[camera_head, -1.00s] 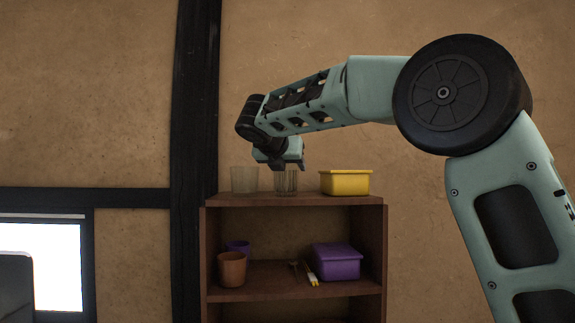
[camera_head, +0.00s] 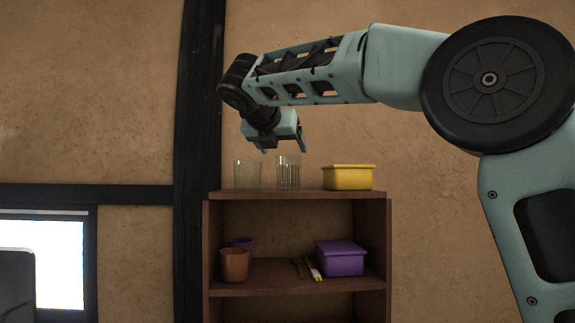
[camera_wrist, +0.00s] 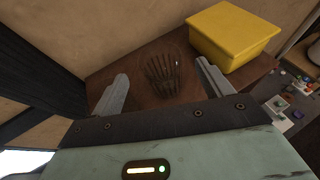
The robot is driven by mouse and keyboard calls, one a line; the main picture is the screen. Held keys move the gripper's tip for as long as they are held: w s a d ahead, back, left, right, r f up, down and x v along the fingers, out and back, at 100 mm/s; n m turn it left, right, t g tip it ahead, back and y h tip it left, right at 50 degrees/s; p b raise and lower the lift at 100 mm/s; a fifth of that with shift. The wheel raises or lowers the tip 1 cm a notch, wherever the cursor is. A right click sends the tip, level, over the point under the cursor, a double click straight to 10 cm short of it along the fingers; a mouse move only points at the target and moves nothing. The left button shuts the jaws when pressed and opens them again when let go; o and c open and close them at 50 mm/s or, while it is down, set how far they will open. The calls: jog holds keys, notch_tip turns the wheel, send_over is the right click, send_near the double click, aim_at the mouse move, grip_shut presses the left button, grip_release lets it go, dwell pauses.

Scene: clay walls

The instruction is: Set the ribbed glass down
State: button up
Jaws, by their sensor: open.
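The ribbed glass (camera_head: 288,173) stands upright on top of the brown shelf unit (camera_head: 300,195), between a clear glass on its left and a yellow box on its right. In the wrist view the ribbed glass (camera_wrist: 161,76) shows on the brown top, between my spread fingers. My gripper (camera_head: 283,149) is open and empty, with its fingertips just above the glass's rim in the head view. In the wrist view my gripper (camera_wrist: 161,73) has a gap on each side of the glass.
A clear glass (camera_head: 247,175) stands close on the left and a yellow box (camera_head: 348,177) on the right. The lower shelf holds a brown cup (camera_head: 234,264), a purple cup (camera_head: 240,243) and a purple box (camera_head: 340,258). A dark post (camera_head: 200,100) rises behind on the left.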

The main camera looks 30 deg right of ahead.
jog(key=shift+b+v, duration=0.4)
jog(key=shift+v, duration=1.65)
jog(key=shift+a, duration=0.1)
